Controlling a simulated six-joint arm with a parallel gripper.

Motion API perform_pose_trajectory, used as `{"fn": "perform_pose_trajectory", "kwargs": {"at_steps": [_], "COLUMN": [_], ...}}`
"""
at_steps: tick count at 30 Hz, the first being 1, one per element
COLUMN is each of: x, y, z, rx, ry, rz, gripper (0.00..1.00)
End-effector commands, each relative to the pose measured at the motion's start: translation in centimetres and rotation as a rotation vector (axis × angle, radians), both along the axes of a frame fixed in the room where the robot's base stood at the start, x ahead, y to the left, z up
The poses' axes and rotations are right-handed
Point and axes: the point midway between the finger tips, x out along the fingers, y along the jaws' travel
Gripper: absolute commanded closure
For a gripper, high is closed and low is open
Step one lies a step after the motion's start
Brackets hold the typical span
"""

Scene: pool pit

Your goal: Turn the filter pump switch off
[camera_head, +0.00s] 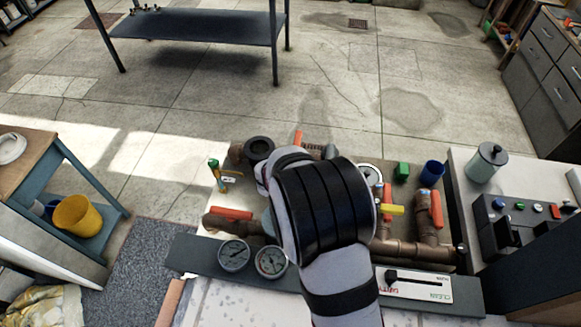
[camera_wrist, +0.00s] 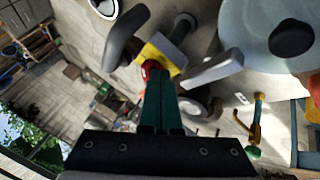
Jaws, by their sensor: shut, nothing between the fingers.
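My gripper (camera_wrist: 153,72) is shut and empty in the wrist view, its two dark green fingers side by side. Its tips are at a small red part beside a yellow block (camera_wrist: 158,54) with grey stubs; I cannot tell whether they touch. In the head view my arm covers the gripper and the middle of the pipework. A dark control box (camera_head: 520,229) with blue, green and red buttons stands on the right. I cannot tell for sure which part is the filter pump switch.
Brown pipes (camera_head: 405,250) carry red handles (camera_head: 436,208) and a yellow handle (camera_head: 391,209). Two gauges (camera_head: 234,255) sit at the front edge. A green block (camera_head: 402,171), blue cup (camera_head: 432,173) and grey canister (camera_head: 487,163) stand right. A slider plate (camera_head: 415,284) lies in front.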

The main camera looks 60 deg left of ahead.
Motion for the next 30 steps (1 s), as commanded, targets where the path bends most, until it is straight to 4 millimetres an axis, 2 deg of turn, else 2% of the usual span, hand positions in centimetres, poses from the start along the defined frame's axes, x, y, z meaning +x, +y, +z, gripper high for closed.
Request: {"fn": "perform_pose_trajectory", "kwargs": {"at_steps": [4,30], "x": [0.3,2.7], "y": [-0.5,-2.0], "z": [0.0,0.0], "rx": [0.0,0.001], "ry": [0.001,-0.001], "rz": [0.114,0.106], "gripper": [1.0,1.0]}}
